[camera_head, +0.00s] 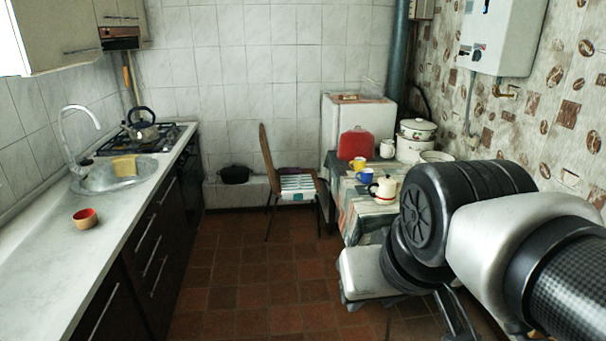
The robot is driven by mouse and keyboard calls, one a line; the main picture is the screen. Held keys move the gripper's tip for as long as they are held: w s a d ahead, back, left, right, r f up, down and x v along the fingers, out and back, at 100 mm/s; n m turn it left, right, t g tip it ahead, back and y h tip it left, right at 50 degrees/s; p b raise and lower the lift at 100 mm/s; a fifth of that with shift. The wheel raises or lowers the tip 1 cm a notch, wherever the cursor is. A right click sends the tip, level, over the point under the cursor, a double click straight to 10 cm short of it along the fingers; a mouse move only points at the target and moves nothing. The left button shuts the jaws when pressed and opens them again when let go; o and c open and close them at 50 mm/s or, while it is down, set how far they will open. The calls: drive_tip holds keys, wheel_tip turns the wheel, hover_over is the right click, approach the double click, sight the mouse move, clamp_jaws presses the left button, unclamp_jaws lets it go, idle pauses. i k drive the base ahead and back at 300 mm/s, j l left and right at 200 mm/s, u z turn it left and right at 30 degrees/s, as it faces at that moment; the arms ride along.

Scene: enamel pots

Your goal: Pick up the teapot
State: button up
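A cream teapot (383,190) with a dark handle and a dark lid knob stands upright near the front edge of the cloth-covered table (352,212), right of the middle of the view. My arm reaches in from the right and covers the table's right front part. Dark parts of my gripper (455,314) show at the bottom edge, below and to the right of the teapot and apart from it. The fingertips are not clear, so I cannot tell whether it is open or what is between them.
A yellow cup (360,164), a blue cup (366,176), a red container (355,143) and enamel pots (415,148) share the table. A white stool (362,273) stands before it and a chair (296,186) to its left. A kettle (141,130) sits on the stove. The middle floor is clear.

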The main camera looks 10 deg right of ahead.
sight(384, 194)
drive_tip(key=i+l, duration=0.15)
drive_tip(key=l, duration=0.2)
drive_tip(key=i+l, duration=0.1)
drive_tip(key=l, duration=0.3)
drive_tip(key=i+l, duration=0.15)
drive_tip(key=l, duration=0.2)
drive_tip(key=i+l, duration=0.1)
drive_tip(key=l, duration=0.25)
drive_tip(key=i+l, duration=0.15)
drive_tip(key=l, duration=0.2)
drive_tip(key=i+l, duration=0.15)
drive_tip(key=l, duration=0.25)
drive_tip(key=k+j, duration=0.2)
drive_tip(key=i+j, duration=0.4)
drive_tip(key=j, duration=0.2)
drive_tip(key=i+j, duration=0.4)
drive_tip(key=i, duration=0.15)
drive_tip(key=i+j, duration=0.45)
drive_tip(key=i, duration=0.15)
